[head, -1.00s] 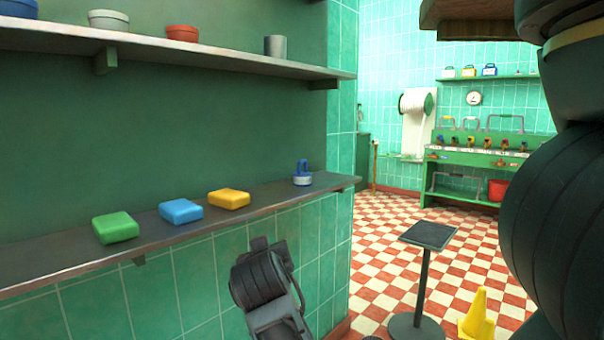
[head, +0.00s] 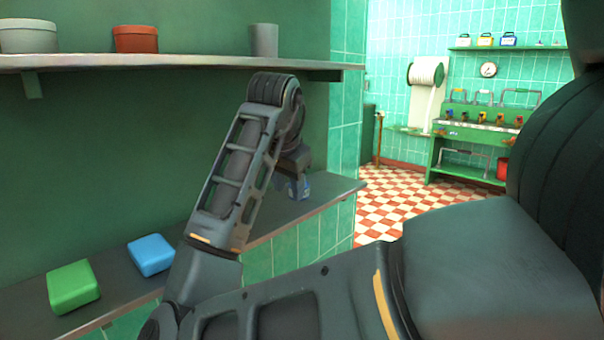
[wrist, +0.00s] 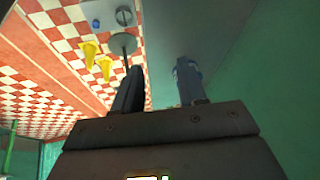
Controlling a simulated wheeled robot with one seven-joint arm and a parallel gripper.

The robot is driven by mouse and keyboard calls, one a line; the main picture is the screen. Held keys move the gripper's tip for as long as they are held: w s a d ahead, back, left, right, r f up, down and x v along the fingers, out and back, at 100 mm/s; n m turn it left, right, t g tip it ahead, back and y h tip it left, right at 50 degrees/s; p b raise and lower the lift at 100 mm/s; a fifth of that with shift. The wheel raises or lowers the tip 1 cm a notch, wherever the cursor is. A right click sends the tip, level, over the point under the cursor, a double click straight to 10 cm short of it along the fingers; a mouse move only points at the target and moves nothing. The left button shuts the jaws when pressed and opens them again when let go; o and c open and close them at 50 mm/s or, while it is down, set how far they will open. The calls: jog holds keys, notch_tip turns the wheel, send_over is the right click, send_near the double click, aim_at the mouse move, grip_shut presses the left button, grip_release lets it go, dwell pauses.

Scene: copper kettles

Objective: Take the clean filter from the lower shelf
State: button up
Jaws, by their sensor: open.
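The filter (head: 301,189), small with a blue handle and a pale body, stands on the lower shelf (head: 330,190) near its right end. In the head view my gripper (head: 294,172) points down just above it and hides much of it. In the wrist view my gripper (wrist: 160,78) is open, with a dark finger on the left and a greyer one on the right. Bluish parts, apparently the filter (wrist: 187,67), show at the right fingertip. I cannot tell whether they touch.
A green box (head: 73,287) and a blue box (head: 150,255) lie on the lower shelf to the left.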

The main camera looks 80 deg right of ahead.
jog(key=shift+w+d+r, duration=0.1)
jog(key=shift+d+r, duration=0.1)
jog(key=shift+d, duration=0.45)
send_near(307, 195)
jog(key=shift+w+f+b, duration=0.15)
jog(key=shift+w+b, duration=0.05)
jog(key=shift+w, duration=0.4)
jog(key=shift+w+f+b, duration=0.2)
jog(key=shift+w, duration=0.35)
jog(key=d, duration=0.4)
jog(key=shift+w+b, duration=0.15)
jog(key=shift+b, duration=0.15)
jog(key=shift+d+f, duration=0.15)
jog(key=shift+d, duration=0.15)
jog(key=shift+w+d+f, duration=0.1)
jog(key=shift+f, duration=0.3)
grip_shut()
